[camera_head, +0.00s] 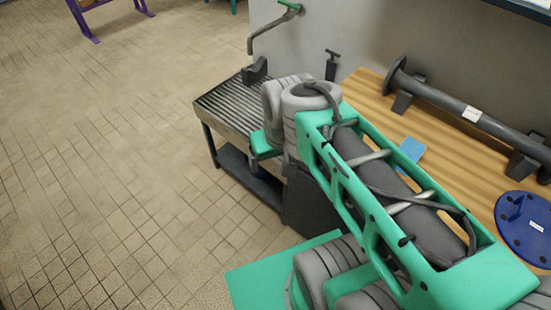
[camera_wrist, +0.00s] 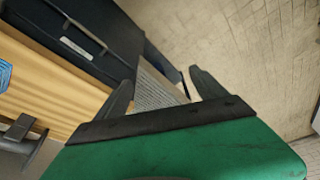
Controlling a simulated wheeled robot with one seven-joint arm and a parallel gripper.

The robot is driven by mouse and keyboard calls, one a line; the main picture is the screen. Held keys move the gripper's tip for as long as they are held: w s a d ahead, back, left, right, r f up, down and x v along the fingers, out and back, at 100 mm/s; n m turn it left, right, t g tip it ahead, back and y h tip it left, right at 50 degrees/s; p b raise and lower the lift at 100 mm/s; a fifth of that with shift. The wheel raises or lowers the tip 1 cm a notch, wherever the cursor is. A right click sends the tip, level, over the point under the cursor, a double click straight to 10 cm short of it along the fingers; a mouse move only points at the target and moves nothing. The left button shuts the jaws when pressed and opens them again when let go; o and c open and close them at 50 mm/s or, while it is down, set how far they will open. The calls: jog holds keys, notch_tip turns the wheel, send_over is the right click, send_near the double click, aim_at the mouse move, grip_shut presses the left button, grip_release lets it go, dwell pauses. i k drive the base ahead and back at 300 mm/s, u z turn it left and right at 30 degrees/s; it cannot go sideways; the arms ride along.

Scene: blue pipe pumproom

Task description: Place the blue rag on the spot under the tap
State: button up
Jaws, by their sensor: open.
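The blue rag (camera_head: 411,149) lies on the wooden bench top, partly hidden behind my arm in the head view. A blue patch at the left edge of the wrist view looks like the same rag (camera_wrist: 4,74). The tap (camera_head: 268,29), with a green handle, sticks out from the wall above a ribbed metal drain top (camera_head: 225,108). No separate marked spot shows under it. My gripper (camera_wrist: 160,78) is open and empty, and the drain top (camera_wrist: 155,92) shows between its fingers. In the head view my arm hides the fingers.
A grey flanged pipe (camera_head: 455,105) rests on supports along the back of the bench (camera_head: 365,92). A blue round flange (camera_head: 524,226) lies at the bench's right. A dark block (camera_head: 254,71) stands at the drain's back edge. The tiled floor (camera_head: 100,150) at left is clear.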

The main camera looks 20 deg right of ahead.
aim_at(256, 117)
jog(key=z, duration=0.45)
jog(key=k, duration=0.85)
jog(key=u, duration=0.7)
jog(key=i, duration=0.25)
jog(key=z, duration=0.15)
